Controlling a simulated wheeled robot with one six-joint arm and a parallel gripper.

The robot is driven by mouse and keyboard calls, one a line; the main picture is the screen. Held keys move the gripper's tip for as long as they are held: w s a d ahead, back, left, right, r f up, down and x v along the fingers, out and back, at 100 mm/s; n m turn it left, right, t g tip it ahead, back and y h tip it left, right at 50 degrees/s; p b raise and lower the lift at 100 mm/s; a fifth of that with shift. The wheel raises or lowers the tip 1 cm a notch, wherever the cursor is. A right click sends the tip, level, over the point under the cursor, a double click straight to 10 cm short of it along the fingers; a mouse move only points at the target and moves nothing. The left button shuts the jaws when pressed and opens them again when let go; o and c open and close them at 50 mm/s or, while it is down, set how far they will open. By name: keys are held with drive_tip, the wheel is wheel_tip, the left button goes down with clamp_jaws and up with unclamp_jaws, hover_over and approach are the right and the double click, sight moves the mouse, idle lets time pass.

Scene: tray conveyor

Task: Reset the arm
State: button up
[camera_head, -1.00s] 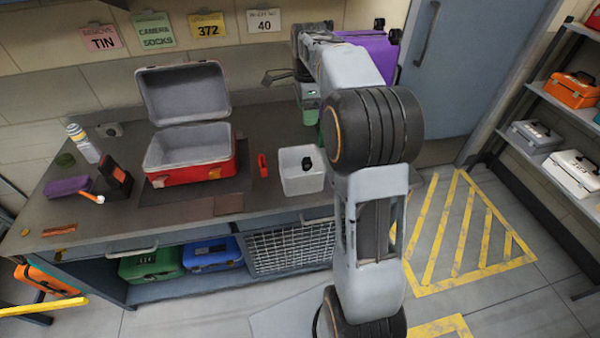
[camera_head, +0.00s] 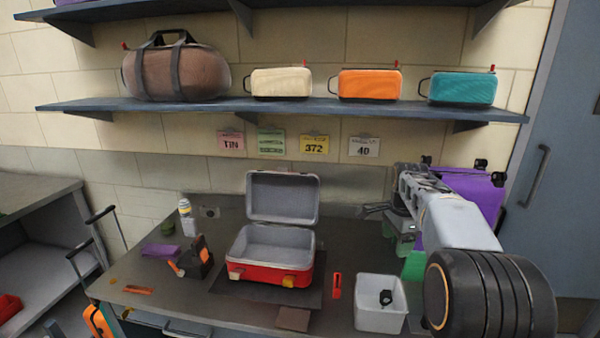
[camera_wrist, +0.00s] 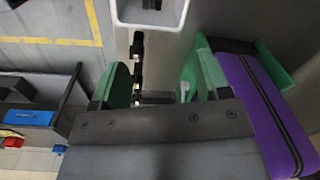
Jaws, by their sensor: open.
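My gripper (camera_head: 378,210) is above the right part of the bench, near the purple suitcase (camera_head: 468,200). In the wrist view its fingers (camera_wrist: 158,98) are spread apart with nothing between them. My arm reaches in from the lower right of the head view. The purple suitcase also shows at the right of the wrist view (camera_wrist: 262,115). A green object shows below my gripper, partly hidden by the arm.
An open red case (camera_head: 270,271) stands mid-bench, its grey inside empty. A wall shelf (camera_head: 300,108) with bags runs above.

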drive_tip(key=s+a+f+n+t, duration=0.1)
drive_tip(key=s+a+f+n, duration=0.1)
drive_tip(key=s+n, duration=0.3)
drive_tip(key=s+a+f+n+t, duration=0.1)
drive_tip(key=s+a+n, duration=0.4)
drive_tip(key=s, duration=0.5)
drive_tip(key=s+a+f+n+t, duration=0.1)
drive_tip(key=s+a+f+n, duration=0.1)
drive_tip(key=s+a+n, duration=0.2)
drive_tip(key=shift+s+f+n+p, duration=0.35)
drive_tip(key=shift+s+n, duration=1.05)
drive_tip(key=shift+s, duration=0.45)
drive_tip(key=shift+c, duration=0.3)
